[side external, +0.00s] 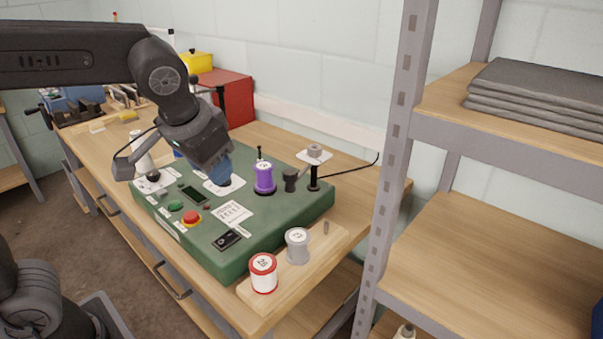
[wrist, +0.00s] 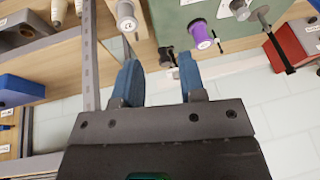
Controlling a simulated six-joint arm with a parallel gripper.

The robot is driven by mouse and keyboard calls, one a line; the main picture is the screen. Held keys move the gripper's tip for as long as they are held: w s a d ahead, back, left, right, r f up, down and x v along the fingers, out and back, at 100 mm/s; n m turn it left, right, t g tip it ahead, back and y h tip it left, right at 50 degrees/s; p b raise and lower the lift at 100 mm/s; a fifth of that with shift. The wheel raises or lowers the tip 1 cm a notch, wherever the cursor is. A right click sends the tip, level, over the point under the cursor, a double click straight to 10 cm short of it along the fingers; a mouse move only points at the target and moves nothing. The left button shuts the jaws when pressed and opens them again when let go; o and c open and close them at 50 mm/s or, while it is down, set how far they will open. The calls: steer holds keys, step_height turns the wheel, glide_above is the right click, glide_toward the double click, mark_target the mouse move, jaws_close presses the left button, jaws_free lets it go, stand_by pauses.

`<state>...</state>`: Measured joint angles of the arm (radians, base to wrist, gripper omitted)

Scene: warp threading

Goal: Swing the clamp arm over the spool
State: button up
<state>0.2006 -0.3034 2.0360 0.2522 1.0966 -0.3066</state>
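A purple spool (side external: 264,178) stands upright on the green machine base (side external: 280,218); it also shows in the wrist view (wrist: 198,33). To its right are a short black cylinder (side external: 290,180) and a black post topped by a pale plate with a round grey knob (side external: 314,152), which looks like the clamp arm. The plate sits to the side of the spool, not over it. My gripper (side external: 224,180) is left of the purple spool, low above the base, apart from it. In the wrist view its blue fingers (wrist: 159,58) are spread, with nothing seen held.
A red-ended white spool (side external: 263,274) and a grey spool (side external: 297,246) stand on a wooden board at the front. The base carries a red button (side external: 191,218). A metal shelf upright (side external: 400,140) stands at the right, and a red box (side external: 228,96) behind.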

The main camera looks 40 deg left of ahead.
steer(key=w+d, duration=0.1)
steer(key=w, duration=0.2)
steer(key=w+d+y, duration=0.1)
steer(key=w+d, duration=0.1)
steer(key=w, duration=0.1)
steer(key=w+d+y, duration=0.1)
steer(key=w+d, duration=0.1)
steer(key=w, duration=0.1)
steer(key=shift+w+d+r+n, duration=0.1)
steer(key=shift+w+d+n, duration=0.05)
steer(key=shift+n, duration=0.25)
steer(key=c, duration=0.5)
steer(key=w+d, duration=0.2)
steer(key=w+d+f+y, duration=0.1)
steer(key=w+d+f+n+y, duration=0.1)
steer(key=w+d, duration=0.1)
steer(key=shift+w+d, duration=0.3)
steer(key=shift+w, duration=0.05)
jaws_close()
steer(key=w+a+f, duration=0.3)
steer(key=a+f, duration=0.5)
steer(key=shift+w+a, duration=0.25)
steer(key=shift+a, duration=0.05)
steer(key=shift+s+a, duration=0.1)
steer(key=shift+a, duration=0.05)
